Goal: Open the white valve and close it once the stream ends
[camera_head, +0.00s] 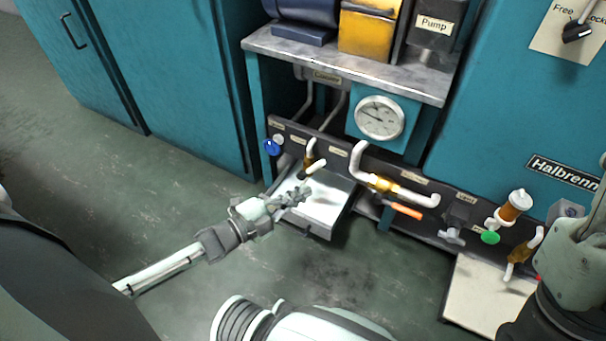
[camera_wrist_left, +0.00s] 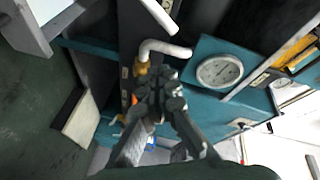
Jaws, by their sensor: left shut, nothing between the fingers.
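The white valve's handle (camera_head: 316,166) sits on a brass fitting (camera_head: 310,157) under a short white pipe, on the dark panel left of the gauge in the head view. My left gripper (camera_head: 303,194) is shut and empty, just below the handle and over the metal tray (camera_head: 326,205). It looks close to the handle, but I cannot tell if they touch. In the left wrist view the shut fingers (camera_wrist_left: 160,88) cover the area below a bent white pipe (camera_wrist_left: 164,49). I see no clear stream.
A blue valve (camera_head: 272,146) is to the left. A round gauge (camera_head: 379,118) also shows in the left wrist view (camera_wrist_left: 219,71). An orange-handled valve (camera_head: 405,211) and a green valve (camera_head: 490,237) are to the right. The floor at front left is open.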

